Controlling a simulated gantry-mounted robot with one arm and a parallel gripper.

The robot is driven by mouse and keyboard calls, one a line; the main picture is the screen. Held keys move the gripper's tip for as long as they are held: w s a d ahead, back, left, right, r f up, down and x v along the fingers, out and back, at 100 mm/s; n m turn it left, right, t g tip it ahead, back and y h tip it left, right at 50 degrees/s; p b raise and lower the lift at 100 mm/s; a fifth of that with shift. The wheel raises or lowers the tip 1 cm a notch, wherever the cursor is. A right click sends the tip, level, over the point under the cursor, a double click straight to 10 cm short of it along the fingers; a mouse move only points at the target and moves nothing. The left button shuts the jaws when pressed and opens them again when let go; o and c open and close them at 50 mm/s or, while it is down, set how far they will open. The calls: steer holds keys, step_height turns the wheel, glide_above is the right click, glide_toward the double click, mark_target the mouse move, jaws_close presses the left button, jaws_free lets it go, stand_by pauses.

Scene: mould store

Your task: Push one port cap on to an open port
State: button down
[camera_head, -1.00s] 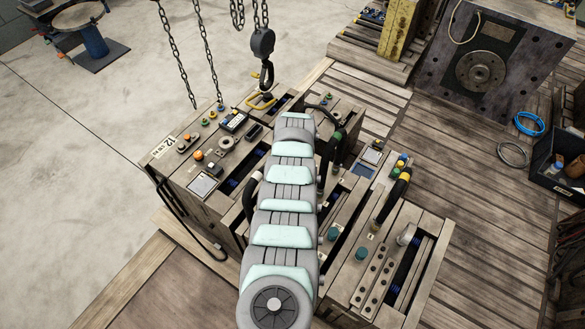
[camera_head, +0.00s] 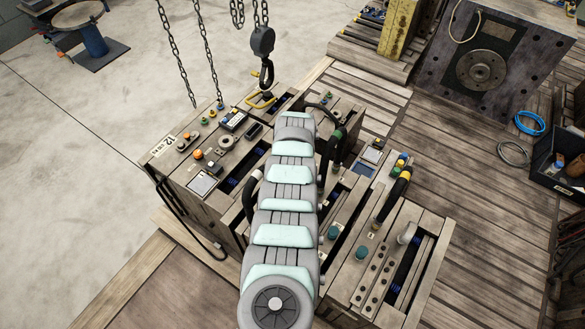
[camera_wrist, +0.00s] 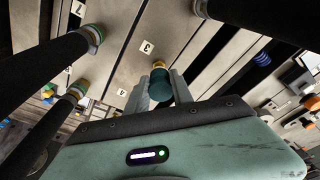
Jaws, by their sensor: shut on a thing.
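My gripper (camera_wrist: 161,90) is shut on a teal port cap (camera_wrist: 159,84) in the wrist view. The cap sits between the two grey fingers, close to a plate labelled 3. A brass-coloured round part (camera_wrist: 159,65) shows at the cap's far end; I cannot tell whether the cap is seated on it or only in line with it. In the head view my arm hides the gripper and this cap. Two other teal caps, one at the left (camera_head: 333,232) and one at the right (camera_head: 362,253), stand on the mould block's top (camera_head: 374,262).
Black hoses rise near my gripper; one ends in a coloured collar (camera_wrist: 91,37) in the wrist view. In the head view a bent hose (camera_head: 393,197) stands right of my arm. A chain hook (camera_head: 264,60) hangs beyond the block. Open floor lies left.

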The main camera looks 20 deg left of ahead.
steer(key=shift+f+b, duration=1.3)
steer(key=shift+b, duration=0.05)
stand_by(1.6)
steer(key=c, duration=1)
jaws_free()
steer(key=shift+c, duration=0.2)
step_height(320, 180, up, 4)
steer(key=p, duration=0.4)
steer(key=shift+s+d+f, duration=0.15)
steer(key=shift+f, duration=0.05)
step_height(320, 180, up, 7)
steer(key=s+p, duration=0.1)
steer(key=p, duration=0.2)
steer(key=shift+d, duration=0.3)
